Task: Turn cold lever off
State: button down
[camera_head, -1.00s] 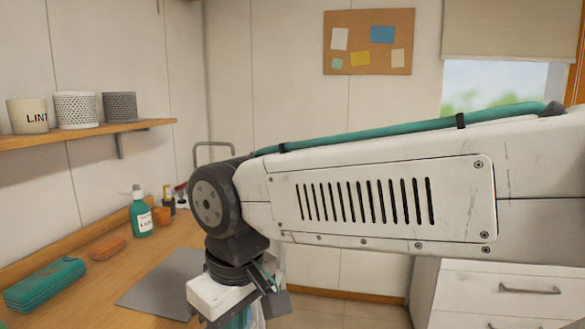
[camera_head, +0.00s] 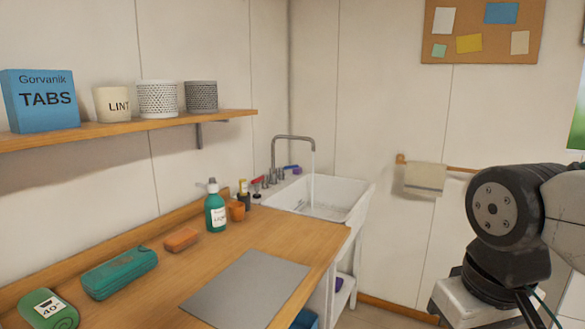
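The tap (camera_head: 277,152) is a grey arched spout over the white sink (camera_head: 345,200), and a thin stream of water (camera_head: 312,185) falls from it. A small blue lever (camera_head: 289,168), which looks like the cold one, is beside the base of the spout. A red lever (camera_head: 257,180) is on the nearer left side. Both are small, and their exact angles are hard to tell. My arm's wrist is at the lower right, well apart from the sink. My gripper's fingers are below the frame.
The wooden counter (camera_head: 235,250) holds a green bottle (camera_head: 215,212), an orange cup (camera_head: 237,211), an orange block (camera_head: 182,239), a teal case (camera_head: 120,273) and a grey mat (camera_head: 247,288). A shelf (camera_head: 120,132) is above. A towel (camera_head: 425,178) hangs on a rail right of the sink.

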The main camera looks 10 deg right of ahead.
aim_at(280, 168)
jog(key=z, duration=0.8)
jog(key=i, duration=1)
jog(key=z, duration=0.6)
jog(key=i, duration=0.8)
jog(key=u, duration=0.65)
jog(key=i, duration=0.65)
jog(key=u, duration=1)
jog(key=i, duration=0.3)
jog(key=u, duration=0.3)
